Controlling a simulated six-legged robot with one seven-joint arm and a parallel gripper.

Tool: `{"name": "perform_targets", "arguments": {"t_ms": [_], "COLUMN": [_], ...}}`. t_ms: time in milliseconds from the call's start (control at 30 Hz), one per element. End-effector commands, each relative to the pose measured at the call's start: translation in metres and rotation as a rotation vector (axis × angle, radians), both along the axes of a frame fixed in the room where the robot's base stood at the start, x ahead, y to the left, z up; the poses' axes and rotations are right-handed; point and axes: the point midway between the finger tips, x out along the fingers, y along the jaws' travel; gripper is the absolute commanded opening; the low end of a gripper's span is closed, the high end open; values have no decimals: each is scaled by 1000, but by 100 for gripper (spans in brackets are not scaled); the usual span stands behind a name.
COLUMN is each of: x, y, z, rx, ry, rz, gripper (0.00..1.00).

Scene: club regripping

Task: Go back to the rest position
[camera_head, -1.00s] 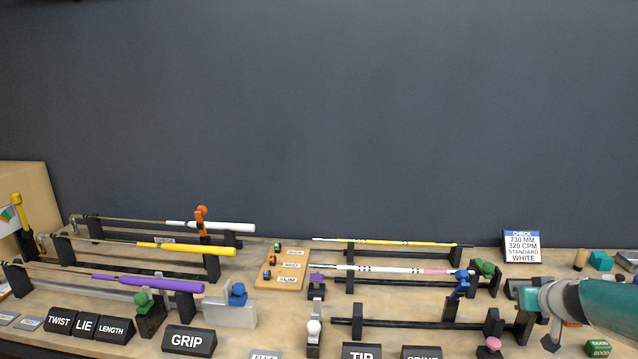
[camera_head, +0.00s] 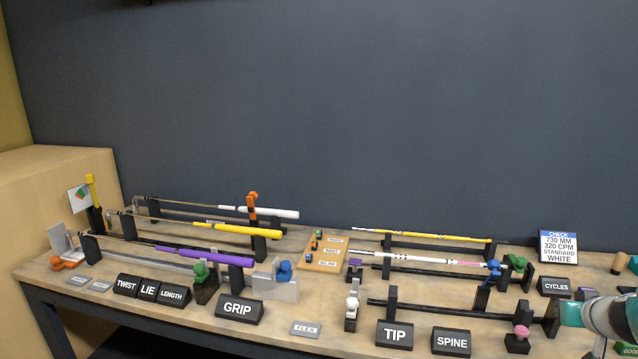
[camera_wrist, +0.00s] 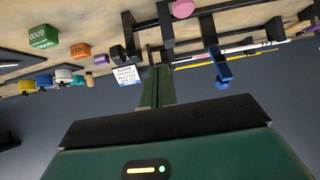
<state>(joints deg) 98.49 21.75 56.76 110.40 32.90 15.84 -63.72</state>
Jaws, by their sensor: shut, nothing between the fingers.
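My gripper (camera_head: 570,314) is at the right edge in the head view, at the right end of the lower shaft rack, above the table; much of the arm behind it is cut off by the frame. In the wrist view my gripper's fingers (camera_wrist: 157,88) are together with nothing held between them. The white, purple and yellow clubs lie on their stands apart from it: the white-gripped club (camera_head: 268,213), the yellow-gripped club (camera_head: 235,230) and the purple-gripped club (camera_head: 205,257).
The table (camera_head: 270,340) carries black racks, with a yellow shaft (camera_head: 420,236) and a white shaft (camera_head: 425,260). Signs GRIP (camera_head: 238,308), TIP (camera_head: 395,335) and SPINE (camera_head: 451,341) line the front. A check card (camera_head: 558,247) stands back right. The space above the table is clear.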

Motion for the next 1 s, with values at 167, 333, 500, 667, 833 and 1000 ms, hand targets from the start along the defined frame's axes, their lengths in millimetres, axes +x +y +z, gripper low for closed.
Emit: {"name": "perform_targets", "arguments": {"t_ms": [167,333,500,667,833,1000], "x": [17,24,25,16,-6,-37], "y": [42,81,134,197,255,305], "z": [-5,-10,-12,-8,4,19], "rx": [-1,-1,-7,-25,-47,-63], "ry": [59,121,199,287,354,394], "rz": [62,108,162,211,236,247], "gripper": [0,0,0,0,0,0]}}
